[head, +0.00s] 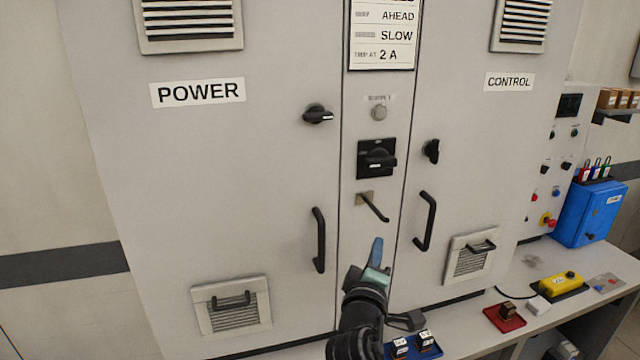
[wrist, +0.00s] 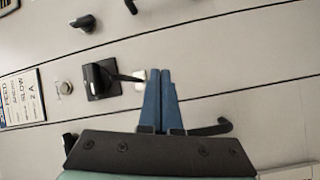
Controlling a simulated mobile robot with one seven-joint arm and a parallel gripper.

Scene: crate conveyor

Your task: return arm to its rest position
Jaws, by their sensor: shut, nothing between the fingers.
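My gripper (head: 376,254) is in the lower middle of the head view, in front of the cabinet's narrow centre strip. Its blue fingers point up toward a small hook-like lever on a plate (head: 368,203); a gap shows between them in the head view. In the wrist view the two blue fingers (wrist: 160,90) are together with nothing between them. The black rotary switch (head: 377,158) sits above the lever, and it also shows in the wrist view (wrist: 101,80).
Cabinet doors marked POWER (head: 198,92) and CONTROL (head: 510,82) carry black handles (head: 319,240) (head: 425,221) close to my gripper. A bench holds a blue tray (head: 412,346), a red tray (head: 509,317), a yellow box (head: 562,284) and a blue box (head: 590,212).

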